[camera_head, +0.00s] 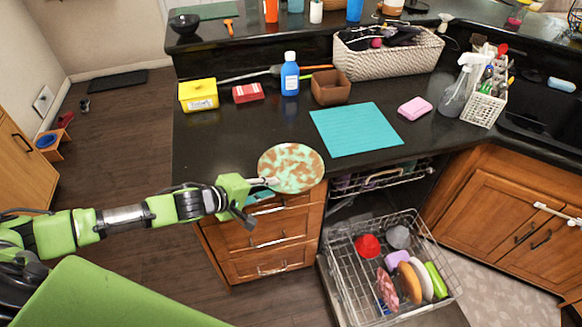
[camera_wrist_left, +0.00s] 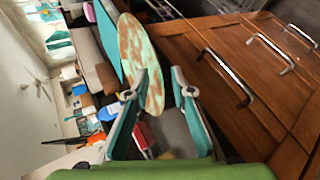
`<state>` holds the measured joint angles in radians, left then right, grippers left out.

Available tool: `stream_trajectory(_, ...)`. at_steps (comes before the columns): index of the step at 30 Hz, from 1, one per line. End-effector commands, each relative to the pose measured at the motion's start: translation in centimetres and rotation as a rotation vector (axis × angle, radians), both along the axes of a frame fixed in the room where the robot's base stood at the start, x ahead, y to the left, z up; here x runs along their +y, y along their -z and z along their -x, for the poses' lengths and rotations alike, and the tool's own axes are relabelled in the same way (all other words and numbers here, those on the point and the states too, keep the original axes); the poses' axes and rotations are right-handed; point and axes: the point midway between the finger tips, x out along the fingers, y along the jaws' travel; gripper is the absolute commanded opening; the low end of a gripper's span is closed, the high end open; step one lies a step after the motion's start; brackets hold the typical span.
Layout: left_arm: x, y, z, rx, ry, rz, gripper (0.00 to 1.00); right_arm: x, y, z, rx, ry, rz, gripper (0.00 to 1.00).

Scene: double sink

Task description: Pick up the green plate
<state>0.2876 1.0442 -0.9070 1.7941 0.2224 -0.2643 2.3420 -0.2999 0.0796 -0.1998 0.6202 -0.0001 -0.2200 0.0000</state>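The green plate (camera_head: 291,168), mottled with brown, is at the front edge of the dark counter and appears to jut out past it. My left gripper (camera_head: 262,182) comes in from the left at the plate's left rim. In the left wrist view the plate (camera_wrist_left: 140,58) reaches down between the two fingers of my left gripper (camera_wrist_left: 163,76). The fingers are apart, and a gap shows between the plate and the right-hand finger. My right gripper is not in view.
A teal mat (camera_head: 356,128) lies right of the plate. A brown box (camera_head: 331,87), blue bottle (camera_head: 290,75) and yellow container (camera_head: 198,95) stand behind. Below, the dishwasher is open, its lower rack (camera_head: 340,262) pulled out with dishes. Wooden drawers (camera_head: 270,240) lie under the plate.

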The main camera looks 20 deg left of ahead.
Motion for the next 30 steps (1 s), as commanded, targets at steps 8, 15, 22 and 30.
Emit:
stream_trajectory(8, 0.0, 0.0, 0.0, 0.0, -0.001, 0.001, 0.0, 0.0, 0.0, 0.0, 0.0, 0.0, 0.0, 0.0)
stream_trajectory(15, 0.0, 0.0, 0.0, -0.001, 0.0, 0.0, 0.0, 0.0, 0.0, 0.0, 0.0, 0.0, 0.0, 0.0)
stream_trajectory(22, 0.0, -0.2, 0.0, -0.001, -0.001, 0.001, 0.0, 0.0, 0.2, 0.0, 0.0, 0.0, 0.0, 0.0)
stream_trajectory(30, 0.0, -3.1, 0.0, -0.005, 0.002, 0.0, 0.0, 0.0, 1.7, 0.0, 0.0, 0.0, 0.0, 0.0)
